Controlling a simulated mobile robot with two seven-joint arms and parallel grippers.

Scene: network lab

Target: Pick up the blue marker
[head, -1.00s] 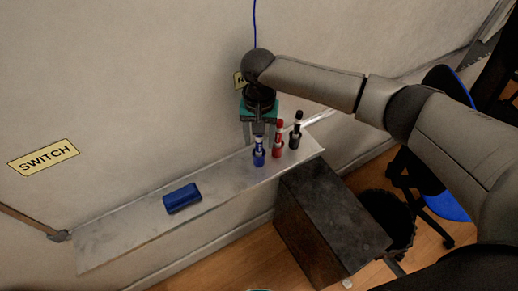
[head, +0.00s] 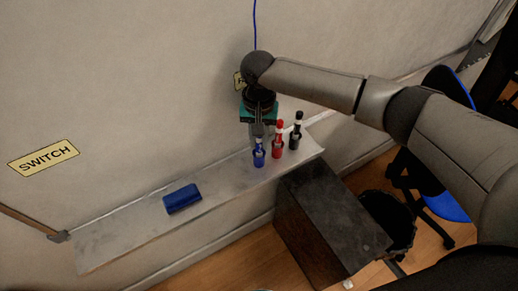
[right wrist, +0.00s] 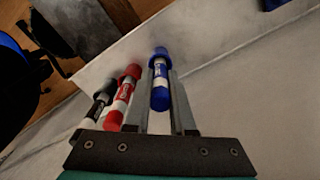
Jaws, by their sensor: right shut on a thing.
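The blue marker (head: 258,157) stands upright at the left end of a row of markers on the shelf below the wall. My right gripper (head: 257,133) comes down on it from above and is shut on its upper part. In the right wrist view the blue marker (right wrist: 161,82) lies between the two fingers (right wrist: 163,88). Its lower end still appears to be at the shelf; I cannot tell whether it touches. My left gripper is not in view.
A red marker (head: 278,142) and a black marker (head: 296,133) stand close to the right. A blue eraser (head: 183,198) lies on the narrow shelf (head: 122,231), with bare surface around it. A dark cabinet (head: 325,220) stands below the shelf's right end.

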